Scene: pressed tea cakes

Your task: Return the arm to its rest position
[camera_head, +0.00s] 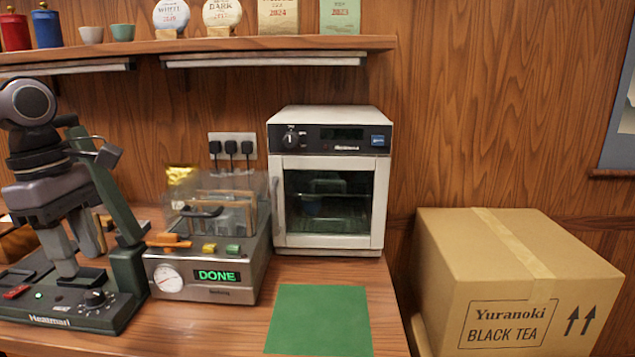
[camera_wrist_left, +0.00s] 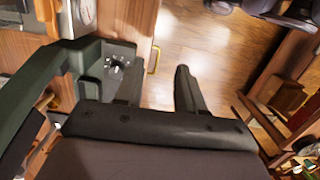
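My left arm comes in at the left of the head view. Its gripper (camera_head: 82,262) points down, in front of or over the dark green press (camera_head: 125,270); the exact gap is hard to tell. In the left wrist view the two fingers of my left gripper (camera_wrist_left: 155,88) stand apart with nothing between them, and floor shows beyond. The press's green frame (camera_wrist_left: 85,62) and knob show close by on the left of that view. My right arm and gripper are not in view.
A machine (camera_head: 208,275) reading "DONE", a white oven (camera_head: 330,122), and a green mat (camera_head: 320,320) share the counter. A shelf (camera_head: 200,48) runs above. A cardboard box (camera_head: 520,270) stands at right. Open floor (camera_wrist_left: 205,45) shows in the left wrist view.

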